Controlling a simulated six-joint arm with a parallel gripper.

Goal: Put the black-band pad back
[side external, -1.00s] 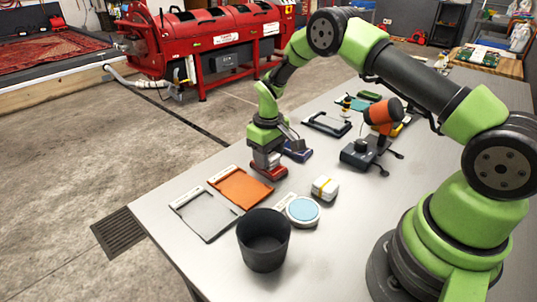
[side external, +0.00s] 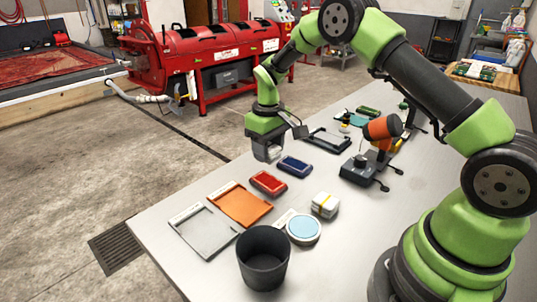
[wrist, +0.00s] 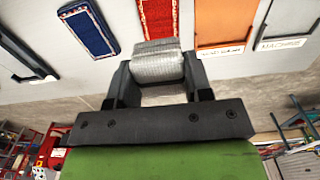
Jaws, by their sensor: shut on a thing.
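My gripper (side external: 267,152) is shut on a pale grey-white pad with a ribbed face; in the wrist view the pad (wrist: 157,66) sits between the two dark fingers. I cannot make out a black band on it. The gripper holds it above the table, near its far left edge. A red rug-like block (side external: 268,183) and a blue one (side external: 294,166) with pale borders lie on the table close to the gripper. A white pad with a yellow band (side external: 325,204) lies on the table, nearer the front.
An orange board (side external: 240,204) and a grey board (side external: 204,232) lie flat at the left. A black cup (side external: 263,257) stands in front, beside a round blue-topped dish (side external: 303,228). A black frame (side external: 326,141) and an orange-headed tool on a stand (side external: 381,128) are farther back.

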